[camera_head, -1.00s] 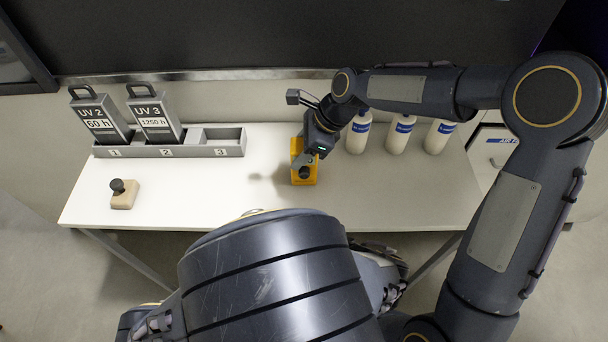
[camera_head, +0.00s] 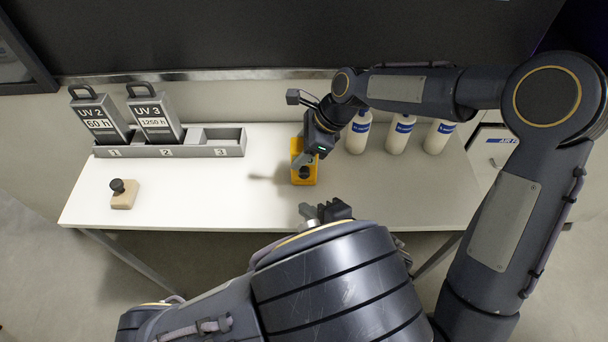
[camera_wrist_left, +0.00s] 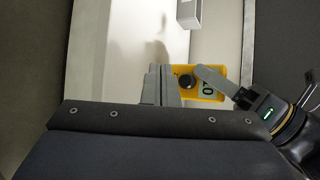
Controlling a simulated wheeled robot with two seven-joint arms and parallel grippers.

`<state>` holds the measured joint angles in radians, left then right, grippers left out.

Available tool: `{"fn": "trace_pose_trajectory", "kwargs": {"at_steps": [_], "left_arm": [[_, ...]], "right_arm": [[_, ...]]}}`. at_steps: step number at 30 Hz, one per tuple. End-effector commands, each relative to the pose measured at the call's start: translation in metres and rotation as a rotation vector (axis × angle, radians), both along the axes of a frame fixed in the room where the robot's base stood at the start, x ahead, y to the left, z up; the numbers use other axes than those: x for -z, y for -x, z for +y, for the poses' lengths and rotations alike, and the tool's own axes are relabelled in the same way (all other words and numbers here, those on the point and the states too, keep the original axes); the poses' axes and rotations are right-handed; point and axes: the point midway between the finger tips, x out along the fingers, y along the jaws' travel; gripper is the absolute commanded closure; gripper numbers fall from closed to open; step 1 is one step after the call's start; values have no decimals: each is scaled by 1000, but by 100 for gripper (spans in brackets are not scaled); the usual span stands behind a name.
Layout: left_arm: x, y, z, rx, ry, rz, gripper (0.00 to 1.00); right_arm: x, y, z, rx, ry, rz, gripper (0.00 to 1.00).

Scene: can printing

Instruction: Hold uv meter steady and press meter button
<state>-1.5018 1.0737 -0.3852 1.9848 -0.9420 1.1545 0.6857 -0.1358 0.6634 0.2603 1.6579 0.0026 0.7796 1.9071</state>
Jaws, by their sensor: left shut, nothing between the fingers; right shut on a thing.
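The yellow uv meter (camera_head: 303,176) stands on the white table with a round black button on its near part. It also shows in the left wrist view (camera_wrist_left: 211,93), with dark print on its face. My right gripper (camera_head: 304,160) reaches down over the meter and is shut on it; the exact grip is partly hidden by the hand. My left gripper (camera_head: 308,212) is shut and empty, near the table's front edge and apart from the meter. In the left wrist view its grey fingers appear just left of the button, but that view does not show the gap clearly.
A grey three-slot rack (camera_head: 188,151) holds the UV 2 and UV 3 units (camera_head: 155,120); slot 3 is empty. A stamp (camera_head: 124,195) lies at the left. Several white bottles (camera_head: 398,134) stand behind the right arm. The white table (camera_head: 215,190) is clear between stamp and meter.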

Motion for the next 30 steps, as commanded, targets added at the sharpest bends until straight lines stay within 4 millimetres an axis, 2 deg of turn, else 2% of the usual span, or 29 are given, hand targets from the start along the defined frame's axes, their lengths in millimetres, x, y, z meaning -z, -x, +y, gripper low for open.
{"fn": "trace_pose_trajectory", "kwargs": {"at_steps": [6,12,30], "left_arm": [[0,-31,1,-4,0,0,100],[0,-47,0,-2,-1,1,100],[0,-52,0,-1,0,1,100]], "right_arm": [[0,0,0,0,-1,-1,84],[0,0,0,0,-1,-1,84],[0,0,0,0,-1,-1,84]]}}
